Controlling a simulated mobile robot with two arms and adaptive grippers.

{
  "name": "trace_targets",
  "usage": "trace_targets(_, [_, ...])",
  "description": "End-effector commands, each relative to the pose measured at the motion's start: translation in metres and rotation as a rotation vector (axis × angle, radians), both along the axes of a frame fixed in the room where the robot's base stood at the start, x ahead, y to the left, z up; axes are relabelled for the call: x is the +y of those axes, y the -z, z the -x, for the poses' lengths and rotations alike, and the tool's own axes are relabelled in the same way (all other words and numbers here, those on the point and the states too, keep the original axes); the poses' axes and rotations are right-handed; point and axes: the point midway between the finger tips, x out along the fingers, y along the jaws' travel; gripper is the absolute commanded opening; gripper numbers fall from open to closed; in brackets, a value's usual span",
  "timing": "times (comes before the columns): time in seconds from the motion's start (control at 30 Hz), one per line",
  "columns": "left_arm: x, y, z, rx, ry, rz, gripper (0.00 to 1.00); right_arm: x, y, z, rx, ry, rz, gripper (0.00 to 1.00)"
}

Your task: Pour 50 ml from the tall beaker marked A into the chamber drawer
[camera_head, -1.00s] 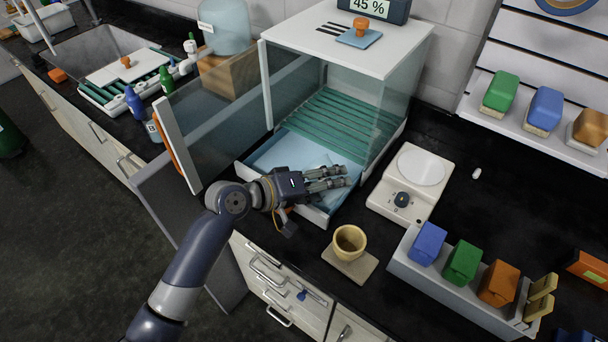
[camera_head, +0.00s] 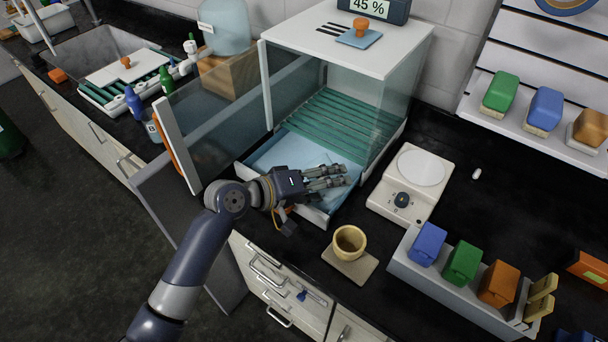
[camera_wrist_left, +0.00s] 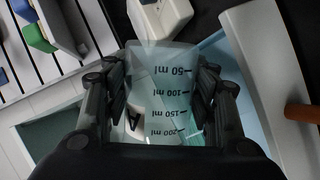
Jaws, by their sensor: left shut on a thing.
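The tall clear beaker (camera_wrist_left: 168,85) shows in the left wrist view, with black marks from 50 to 200 ml and a letter A partly visible. My left gripper (camera_head: 340,176) is shut on it, with fingers on both sides of its wall in the wrist view (camera_wrist_left: 165,100). In the head view the gripper is over the front right of the chamber drawer (camera_head: 290,150), a light blue tray at the foot of the glass chamber. The beaker is hard to make out there, and its tilt and liquid level cannot be told. My right gripper is not in view.
The chamber's glass door (camera_head: 215,120) stands open at the left. Right of the drawer are a white scale (camera_head: 390,205) and a yellow cup (camera_head: 349,241) on a tan tile (camera_head: 345,265). A grey rack (camera_head: 440,290) with coloured blocks stands at the front right.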

Motion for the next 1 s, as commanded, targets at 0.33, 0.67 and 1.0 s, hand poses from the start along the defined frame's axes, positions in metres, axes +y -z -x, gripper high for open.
trace_targets(0.33, [-0.003, 0.001, 0.004, -0.412, 0.003, -0.320, 0.23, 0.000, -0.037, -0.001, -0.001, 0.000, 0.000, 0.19])
trace_targets(0.67, [-0.008, 0.000, 0.011, -0.489, 0.005, -0.381, 0.23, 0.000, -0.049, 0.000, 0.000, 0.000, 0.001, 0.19])
trace_targets(1.0, [-0.017, -0.009, 0.023, -0.691, 0.005, -0.535, 0.23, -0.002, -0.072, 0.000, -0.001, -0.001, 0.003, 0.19])
